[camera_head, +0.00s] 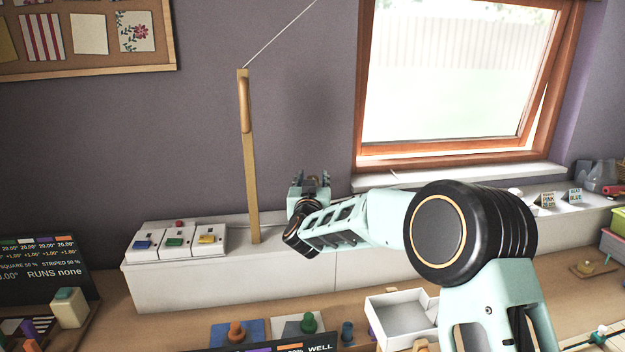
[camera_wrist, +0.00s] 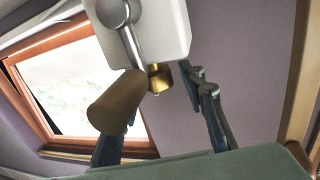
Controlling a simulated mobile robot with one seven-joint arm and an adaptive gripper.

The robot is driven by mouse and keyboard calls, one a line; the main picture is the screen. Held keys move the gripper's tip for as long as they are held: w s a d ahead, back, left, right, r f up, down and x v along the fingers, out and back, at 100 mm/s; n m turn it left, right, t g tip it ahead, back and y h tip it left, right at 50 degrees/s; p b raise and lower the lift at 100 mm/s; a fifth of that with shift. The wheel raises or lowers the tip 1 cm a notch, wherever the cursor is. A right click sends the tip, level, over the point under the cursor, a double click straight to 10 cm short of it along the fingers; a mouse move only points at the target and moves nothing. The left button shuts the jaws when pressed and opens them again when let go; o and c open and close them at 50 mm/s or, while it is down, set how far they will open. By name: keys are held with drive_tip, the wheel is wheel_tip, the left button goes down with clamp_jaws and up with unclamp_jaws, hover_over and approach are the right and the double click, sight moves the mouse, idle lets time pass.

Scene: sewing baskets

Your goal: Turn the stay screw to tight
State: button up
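In the wrist view, a small brass screw-like piece (camera_wrist: 159,78) sticks out below a white housing (camera_wrist: 165,30). I take it for the stay screw; its setting cannot be read. A metal crank arm with a brown cylindrical handle (camera_wrist: 116,102) hangs from the same housing, partly in front of one finger. My gripper (camera_head: 311,178) is raised above the white ledge, left of the window; its fingers stand apart. In the wrist view my gripper (camera_wrist: 165,112) is open, with the brass piece showing between the fingers, contact not clear. In the head view I cannot make out the screw.
The wooden-framed window (camera_head: 455,75) stands partly open at right. A wooden post (camera_head: 251,180) with a cord rises left of my gripper. The white ledge (camera_head: 290,262) holds small switch boxes (camera_head: 176,241). An empty white tray (camera_head: 403,312) stands on the table below.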

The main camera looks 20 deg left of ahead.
idle(0.3)
drive_tip(key=v, duration=1.2)
